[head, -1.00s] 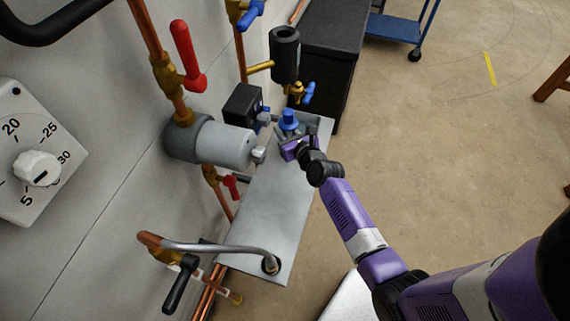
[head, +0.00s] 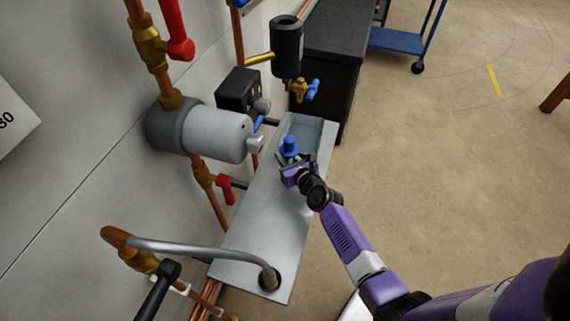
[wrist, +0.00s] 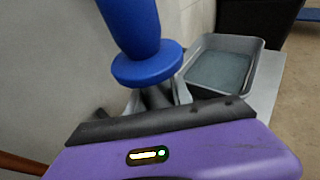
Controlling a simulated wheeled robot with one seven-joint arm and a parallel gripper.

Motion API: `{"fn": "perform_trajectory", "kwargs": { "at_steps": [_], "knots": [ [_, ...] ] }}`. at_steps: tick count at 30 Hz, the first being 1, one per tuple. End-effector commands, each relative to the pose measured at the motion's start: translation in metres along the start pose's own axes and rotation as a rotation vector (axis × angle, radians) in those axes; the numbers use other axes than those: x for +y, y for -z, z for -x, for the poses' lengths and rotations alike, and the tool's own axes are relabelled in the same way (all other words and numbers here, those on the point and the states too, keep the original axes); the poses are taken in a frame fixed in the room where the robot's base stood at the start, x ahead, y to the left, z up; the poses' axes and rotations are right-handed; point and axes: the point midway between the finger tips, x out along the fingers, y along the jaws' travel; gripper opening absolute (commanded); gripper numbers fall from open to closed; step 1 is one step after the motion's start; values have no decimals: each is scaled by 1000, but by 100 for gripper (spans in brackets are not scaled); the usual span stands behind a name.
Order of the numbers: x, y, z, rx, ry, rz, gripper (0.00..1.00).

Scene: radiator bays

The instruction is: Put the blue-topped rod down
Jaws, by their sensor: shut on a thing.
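The blue-topped rod (head: 289,145) shows its blue knob and flange above my gripper (head: 296,163). In the wrist view the blue top (wrist: 140,40) stands up close to the camera. My gripper (wrist: 158,98) is shut on the rod just below the flange. The rod's lower part is hidden behind the purple gripper body. The rod and gripper are over the grey metal shelf (head: 260,220), near its far part. I cannot tell whether the rod touches the shelf.
A grey tray (wrist: 257,75) sits on the shelf beyond the rod. A grey cylinder (head: 215,135), a red-handled valve (head: 226,190) and copper pipes line the wall at left. A bent metal tube (head: 200,247) crosses the shelf's near end. A dark cabinet (head: 330,60) stands behind.

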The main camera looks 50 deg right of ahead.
Motion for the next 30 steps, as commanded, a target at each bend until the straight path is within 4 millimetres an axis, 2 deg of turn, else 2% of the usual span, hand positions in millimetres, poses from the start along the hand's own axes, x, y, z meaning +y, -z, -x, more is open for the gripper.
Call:
{"fn": "perform_trajectory", "kwargs": {
  "at_steps": [1, 5, 18, 19, 22, 30],
  "knots": [
    [0, 12, -4, -1, 0, -1, 0],
    [0, 25, -8, -1, 0, 0, 0],
    [0, 28, -9, -1, 0, -1, 0],
    [0, 29, -9, 0, 0, 0, 28],
    [0, 28, -9, 0, 0, 0, 48],
    [0, 28, -9, 0, 0, 0, 48]
  ]
}}
